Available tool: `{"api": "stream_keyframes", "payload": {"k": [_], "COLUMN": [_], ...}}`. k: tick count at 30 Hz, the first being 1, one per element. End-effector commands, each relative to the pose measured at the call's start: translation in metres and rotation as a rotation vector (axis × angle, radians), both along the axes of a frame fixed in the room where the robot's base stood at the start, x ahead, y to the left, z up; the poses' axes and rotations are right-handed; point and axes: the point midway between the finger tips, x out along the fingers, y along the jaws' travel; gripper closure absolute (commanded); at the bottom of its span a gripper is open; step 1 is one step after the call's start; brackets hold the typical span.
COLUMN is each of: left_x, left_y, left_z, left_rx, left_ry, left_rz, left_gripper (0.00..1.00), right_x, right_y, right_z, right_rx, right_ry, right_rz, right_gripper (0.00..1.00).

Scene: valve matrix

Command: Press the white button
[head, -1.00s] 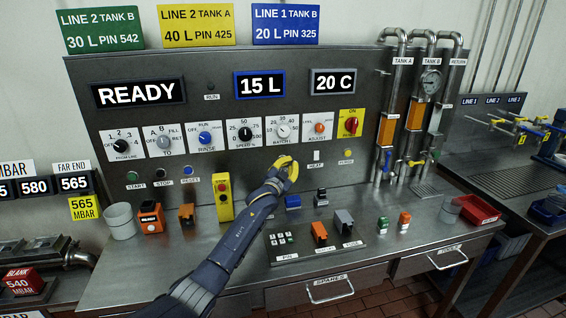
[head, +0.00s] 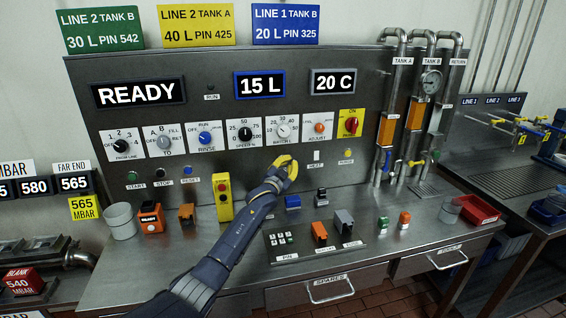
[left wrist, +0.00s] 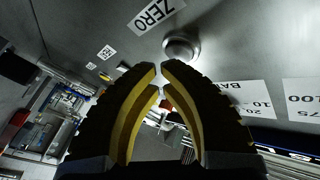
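The white button (left wrist: 181,47) is a round pale button on the grey panel. In the left wrist view it sits beside a white ZERO label, just beyond my fingertips. My left gripper (left wrist: 161,69) is shut and empty, with its two yellow-and-black fingertips together. A small gap seems to remain between the tips and the button; contact cannot be judged surely. In the head view my left gripper (head: 291,162) is at the panel below the batch dial and hides the button. My right gripper is not in view.
Dials line the panel above my gripper, including the batch dial (head: 282,130). A HEAT control (head: 316,156) and a yellow button (head: 348,154) lie to the right. A yellow box with a red stop button (head: 223,197) stands left of my forearm.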

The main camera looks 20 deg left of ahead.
Motion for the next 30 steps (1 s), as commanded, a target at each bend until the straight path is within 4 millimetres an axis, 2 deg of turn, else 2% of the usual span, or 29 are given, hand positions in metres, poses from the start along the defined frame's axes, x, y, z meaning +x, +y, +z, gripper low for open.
{"api": "stream_keyframes", "payload": {"k": [30], "left_x": [0.0075], "left_y": [0.0046], "left_z": [0.0004], "left_rx": [0.000], "left_ry": [0.000], "left_rz": [0.000], "left_gripper": [1.00], "right_x": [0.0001], "right_y": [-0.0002], "right_z": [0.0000], "right_rx": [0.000], "right_ry": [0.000], "right_rz": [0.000], "right_gripper": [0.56]}}
